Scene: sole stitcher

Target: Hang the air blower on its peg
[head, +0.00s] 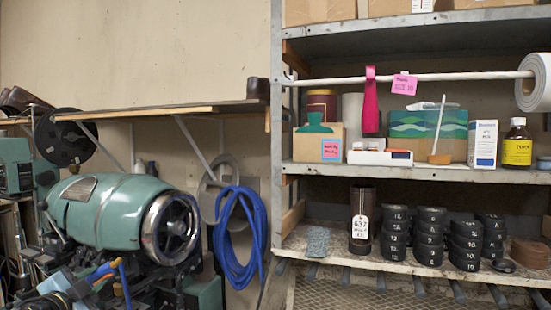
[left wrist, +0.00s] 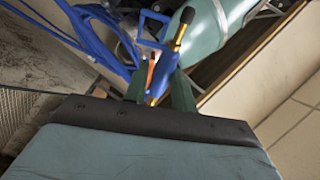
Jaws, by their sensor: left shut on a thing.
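The blue air blower (left wrist: 163,70) with a dark-and-gold tip is between the two green fingers of my left gripper (left wrist: 160,90) in the left wrist view. The gripper is shut on it. In the head view the blower (head: 107,269) shows small at the lower left, with my left gripper (head: 103,283) around it, in front of the green machine. It appears held in the air, tilted. I cannot clearly make out its peg in either view. My right gripper is not in view.
A green rounded machine (head: 105,210) with a metal wheel stands close behind the blower. A blue hose coil (head: 238,235) hangs on the wall to its right. A wooden wall shelf (head: 160,112) runs above. A metal rack (head: 385,170) with boxes, bottles and black stacks stands at the right.

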